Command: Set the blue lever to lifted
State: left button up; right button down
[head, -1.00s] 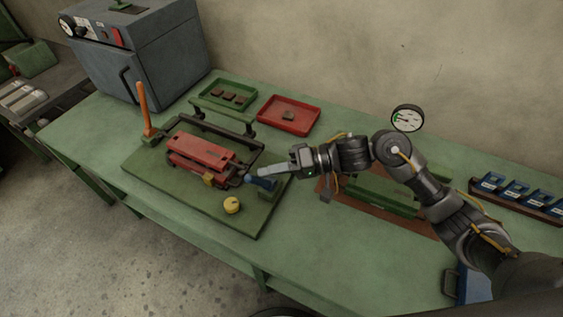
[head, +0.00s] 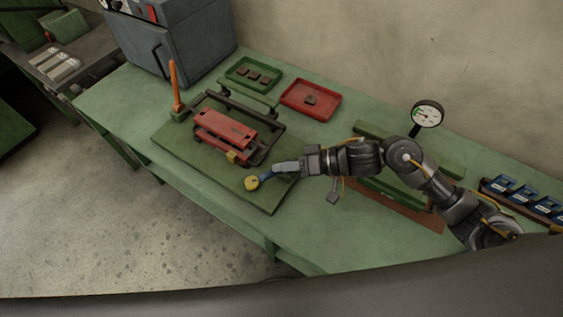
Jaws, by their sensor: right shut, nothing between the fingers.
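The blue lever (head: 267,175) is on the front right part of the green base plate (head: 184,151) of the red press-like fixture (head: 224,132). Its blue part points down and left, close beside a yellow round knob (head: 251,183). My right gripper (head: 279,168) comes in from the right, shut, its fingertips at the upper right end of the blue part. They seem to touch it, though I cannot be sure. The fingers hide part of the lever and its pivot. My left gripper is out of view.
An orange upright handle (head: 175,87) stands at the plate's back left. A green tray (head: 253,74) and a red tray (head: 311,99) with dark pieces lie behind. A round dial gauge (head: 428,114) stands near my right arm. The bench front is clear.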

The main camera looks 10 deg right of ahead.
jog(key=shift+s+f, duration=0.35)
jog(key=shift+f, duration=0.05)
jog(key=b+v, duration=0.1)
jog(key=v, duration=1)
jog(key=shift+w+r+b, duration=0.3)
jog(key=shift+r+b, duration=0.05)
jog(key=shift+b, duration=0.05)
jog(key=shift+s+f, duration=0.1)
